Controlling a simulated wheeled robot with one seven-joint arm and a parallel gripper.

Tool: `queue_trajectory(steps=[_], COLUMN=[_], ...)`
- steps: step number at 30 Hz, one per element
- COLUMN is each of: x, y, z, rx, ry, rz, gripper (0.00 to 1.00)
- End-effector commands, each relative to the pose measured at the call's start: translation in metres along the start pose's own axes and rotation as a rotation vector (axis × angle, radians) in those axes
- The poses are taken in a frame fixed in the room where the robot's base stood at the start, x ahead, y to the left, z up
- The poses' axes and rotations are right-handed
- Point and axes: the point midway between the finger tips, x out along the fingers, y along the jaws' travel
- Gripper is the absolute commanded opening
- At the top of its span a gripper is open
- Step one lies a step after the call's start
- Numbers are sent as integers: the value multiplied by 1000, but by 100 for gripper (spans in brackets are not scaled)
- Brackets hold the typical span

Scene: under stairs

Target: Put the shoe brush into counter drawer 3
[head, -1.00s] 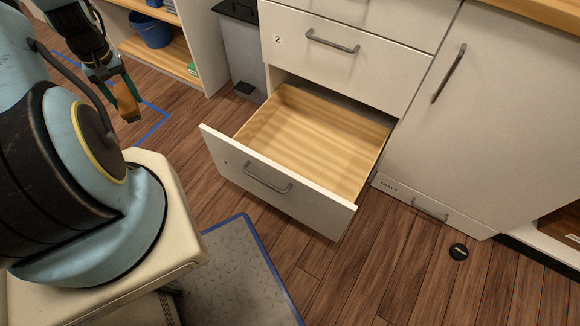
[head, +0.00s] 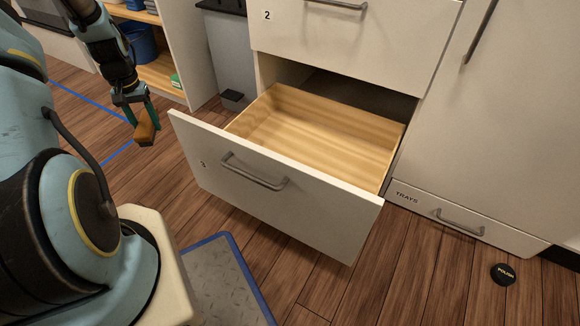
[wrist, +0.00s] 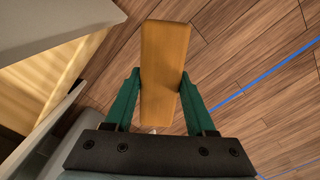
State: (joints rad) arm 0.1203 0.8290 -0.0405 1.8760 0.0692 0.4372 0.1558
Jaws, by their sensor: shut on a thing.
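The shoe brush (head: 146,128) is an orange-brown block held between the green fingers of my gripper (head: 141,114). In the wrist view the brush (wrist: 165,60) sticks out beyond the fingers of my gripper (wrist: 160,95), which press on both its sides. In the wrist view the drawer (wrist: 60,30) shows at the upper left.
A drawer marked 2 (head: 340,45) is shut above. A grey bin (head: 225,55) and a wooden shelf unit with a blue bucket (head: 138,40) stand at the back left. A blue-edged mat (head: 215,285) lies in front of the drawer. A black round polish tin (head: 503,273) is on the floor at right.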

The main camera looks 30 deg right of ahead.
Motion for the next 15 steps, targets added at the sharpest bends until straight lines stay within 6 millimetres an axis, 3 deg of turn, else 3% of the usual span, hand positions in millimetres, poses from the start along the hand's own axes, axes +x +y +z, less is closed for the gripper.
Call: queue_trajectory(steps=[1,3,8,11,15], x=[5,4,0,3,29], y=[27,58,120,157,201], z=[-11,-22,-36,-34,-14], rx=[116,265,563,767,1146], ry=[2,1,1,-2,-5], rz=[1,1,0,2,4], gripper=[0,0,0,0,0])
